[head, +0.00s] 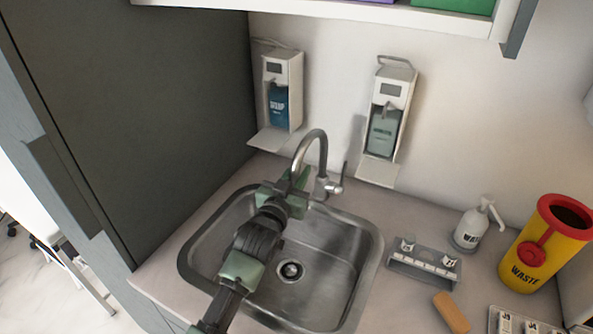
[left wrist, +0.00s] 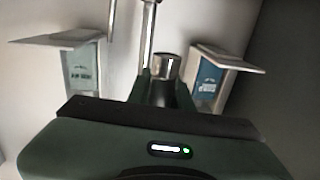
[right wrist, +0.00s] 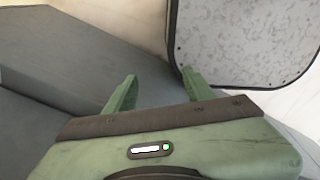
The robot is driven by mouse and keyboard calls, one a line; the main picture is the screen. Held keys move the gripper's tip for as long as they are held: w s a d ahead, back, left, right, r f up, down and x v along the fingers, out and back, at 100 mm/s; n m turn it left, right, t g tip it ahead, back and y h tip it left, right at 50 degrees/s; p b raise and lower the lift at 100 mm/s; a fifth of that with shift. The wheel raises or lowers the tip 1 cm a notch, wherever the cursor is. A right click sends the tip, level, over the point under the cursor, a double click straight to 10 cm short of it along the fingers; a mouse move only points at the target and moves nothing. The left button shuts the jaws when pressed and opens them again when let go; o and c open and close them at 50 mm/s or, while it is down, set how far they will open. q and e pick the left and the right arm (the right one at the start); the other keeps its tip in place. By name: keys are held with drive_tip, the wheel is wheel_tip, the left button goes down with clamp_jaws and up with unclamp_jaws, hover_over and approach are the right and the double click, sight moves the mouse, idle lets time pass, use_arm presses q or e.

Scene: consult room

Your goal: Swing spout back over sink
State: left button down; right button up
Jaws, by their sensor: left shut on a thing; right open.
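The grey metal spout (head: 312,136) arcs up from the tap base (head: 325,186) behind the sink and comes down on the left. Its outlet end (left wrist: 166,68) sits between my left fingers in the left wrist view. My left gripper (head: 292,182) is shut on that end, reaching in across the basin. The spout's tip is near the back left part of the sink (head: 372,246); my gripper hides exactly where it points. My right gripper (right wrist: 160,76) is open and empty, away from the sink, and shows only in the right wrist view.
A blue-labelled dispenser (head: 280,92) and a green-labelled dispenser (head: 388,118) hang on the wall behind. A tall grey cabinet (head: 130,110) stands left. A small rack (head: 425,270), pump bottle (head: 470,228) and yellow waste bin (head: 540,250) stand right of the sink.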

use_arm(q)
drive_tip(key=shift+f, duration=0.25)
drive_tip(key=c, duration=1.3)
unclamp_jaws()
drive_tip(key=shift+s+a+r, duration=0.1)
drive_tip(key=shift+s+r, duration=0.1)
use_arm(e)
drive_tip(key=shift+s+a, duration=0.1)
drive_tip(key=shift+a, duration=0.1)
use_arm(q)
drive_tip(key=b+v, duration=0.1)
drive_tip(key=v, duration=0.6)
drive_tip(key=shift+s+a+b, duration=0.1)
drive_tip(key=shift+s+b, duration=0.3)
use_arm(e)
drive_tip(key=shift+d+f, duration=0.1)
drive_tip(key=shift+f, duration=0.8)
